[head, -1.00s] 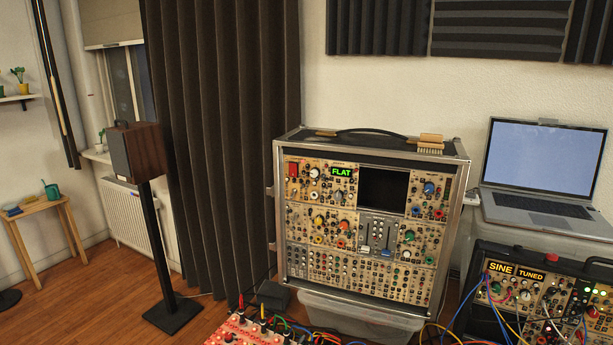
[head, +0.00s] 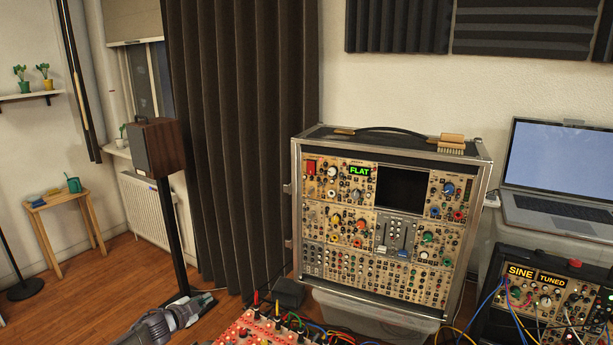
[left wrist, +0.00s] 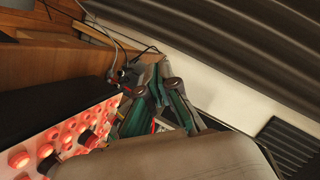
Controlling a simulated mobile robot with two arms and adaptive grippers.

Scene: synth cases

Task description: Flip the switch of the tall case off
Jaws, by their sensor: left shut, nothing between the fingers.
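The tall case (head: 385,282) stands upright right of centre in the head view, metal-edged, with a beige panel full of knobs, a dark screen and a green FLAT label. A red switch (head: 311,168) sits at the panel's upper left. Its position is too small to tell. My left gripper (head: 197,304) is low at the left in the head view, well left of and below the case, touching nothing there. Its teal-lined fingers (left wrist: 157,98) also show in the left wrist view, shut and empty. My right gripper is not in view.
A red-knobbed panel with cables (head: 262,328) lies in front of the tall case. A lower case labelled SINE TUNED (head: 545,300) and a laptop (head: 555,165) are at the right. A brush (head: 451,144) lies on the tall case. A speaker stand (head: 174,235) is behind my left gripper.

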